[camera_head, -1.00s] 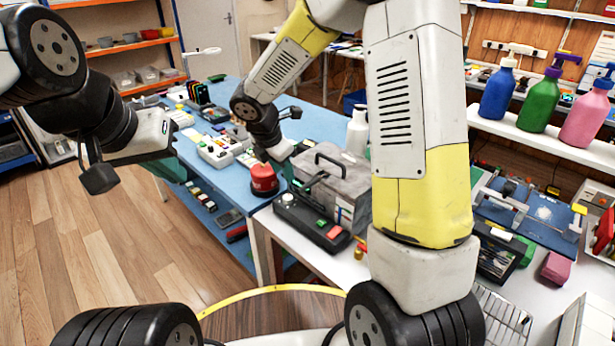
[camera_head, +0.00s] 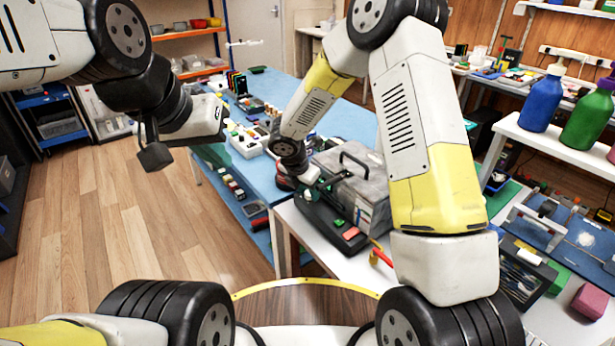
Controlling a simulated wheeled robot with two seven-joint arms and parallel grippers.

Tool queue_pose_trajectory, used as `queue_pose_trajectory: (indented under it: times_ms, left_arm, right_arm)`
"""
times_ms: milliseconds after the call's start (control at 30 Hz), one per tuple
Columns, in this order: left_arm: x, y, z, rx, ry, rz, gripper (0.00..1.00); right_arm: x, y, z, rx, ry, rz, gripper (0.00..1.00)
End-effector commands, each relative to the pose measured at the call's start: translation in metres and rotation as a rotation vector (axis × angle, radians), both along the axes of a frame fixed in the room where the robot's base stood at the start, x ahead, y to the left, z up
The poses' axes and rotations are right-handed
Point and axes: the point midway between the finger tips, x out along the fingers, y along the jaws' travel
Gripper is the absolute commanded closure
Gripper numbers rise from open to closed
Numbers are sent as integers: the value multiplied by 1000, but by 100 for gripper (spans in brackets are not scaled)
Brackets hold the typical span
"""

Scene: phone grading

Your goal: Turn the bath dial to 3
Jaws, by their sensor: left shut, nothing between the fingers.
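The bath appears to be the grey lidded box (camera_head: 362,185) with a dark handle, on the white table. A black control unit (camera_head: 325,232) with green and orange-red buttons lies along its front. My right gripper (camera_head: 314,190) points down at the left end of this unit and covers the spot where the dial sits. The dial and its setting are hidden, and I cannot tell whether the fingers touch it or how far they are open. My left gripper (camera_head: 190,138) is shut and empty, raised over the floor at the left, far from the bath.
A red round object (camera_head: 284,181) is partly hidden behind my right wrist. A red-handled item (camera_head: 380,257) lies right of the control unit. The blue table (camera_head: 262,180) behind holds several small parts. Blue and green bottles (camera_head: 541,100) stand on the right shelf. The wooden floor at left is clear.

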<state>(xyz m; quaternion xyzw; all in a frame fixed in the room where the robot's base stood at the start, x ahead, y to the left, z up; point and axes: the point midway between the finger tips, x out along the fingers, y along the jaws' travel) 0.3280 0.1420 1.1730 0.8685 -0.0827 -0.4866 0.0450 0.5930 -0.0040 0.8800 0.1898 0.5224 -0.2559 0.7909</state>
Motion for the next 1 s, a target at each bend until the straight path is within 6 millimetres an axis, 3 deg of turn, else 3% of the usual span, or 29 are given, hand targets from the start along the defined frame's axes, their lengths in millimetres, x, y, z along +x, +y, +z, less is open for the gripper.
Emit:
queue_pose_trajectory:
  times_ms: [200,400,733,1000]
  left_arm:
    - [0,0,0,0,0,0,100]
    - [0,0,0,0,0,0,100]
    - [0,0,0,0,0,0,100]
    - [0,0,0,0,0,0,100]
  right_arm:
    - [0,0,0,0,0,-1,65]
    - [0,0,0,0,0,-1,100]
    - [1,0,0,0,-1,-33,100]
    - [2,2,0,1,0,-185,100]
